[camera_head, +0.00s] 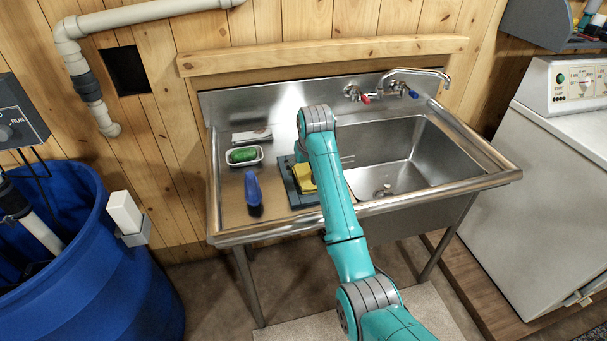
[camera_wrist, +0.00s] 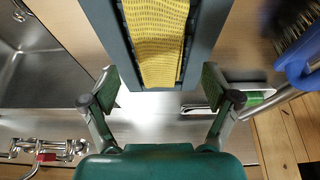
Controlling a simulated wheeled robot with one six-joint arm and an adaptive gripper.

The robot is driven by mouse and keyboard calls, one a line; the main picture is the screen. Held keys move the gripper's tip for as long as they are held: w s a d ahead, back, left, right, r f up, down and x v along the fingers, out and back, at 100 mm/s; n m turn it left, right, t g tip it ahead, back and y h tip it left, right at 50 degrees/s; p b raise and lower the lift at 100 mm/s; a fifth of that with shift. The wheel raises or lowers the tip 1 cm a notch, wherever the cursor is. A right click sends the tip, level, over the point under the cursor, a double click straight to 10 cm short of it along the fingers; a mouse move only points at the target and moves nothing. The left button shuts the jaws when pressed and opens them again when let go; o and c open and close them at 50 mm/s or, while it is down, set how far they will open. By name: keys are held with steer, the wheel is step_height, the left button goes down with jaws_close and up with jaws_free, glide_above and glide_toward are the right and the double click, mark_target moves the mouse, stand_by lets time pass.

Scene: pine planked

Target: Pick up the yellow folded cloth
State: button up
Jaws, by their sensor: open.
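The yellow folded cloth (camera_head: 305,178) lies in a blue-grey tray on the sink's left drainboard, partly hidden by my arm in the head view. In the wrist view the cloth (camera_wrist: 157,40) is a textured yellow strip between the tray's blue-grey side walls (camera_wrist: 205,38), its far end cut off by the frame. My gripper (camera_wrist: 160,86) is open and empty, its two fingers apart on either side of the picture's middle, near the tray's lower end. The fingers are not touching the cloth. In the head view my arm hides the gripper.
The sink basin (camera_head: 390,160) is to the right, with a faucet (camera_head: 415,75) at the back.

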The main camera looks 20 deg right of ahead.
mark_target(304, 172)
steer(key=shift+x, duration=1.5)
steer(key=c, duration=1.3)
steer(key=shift+o, duration=0.2)
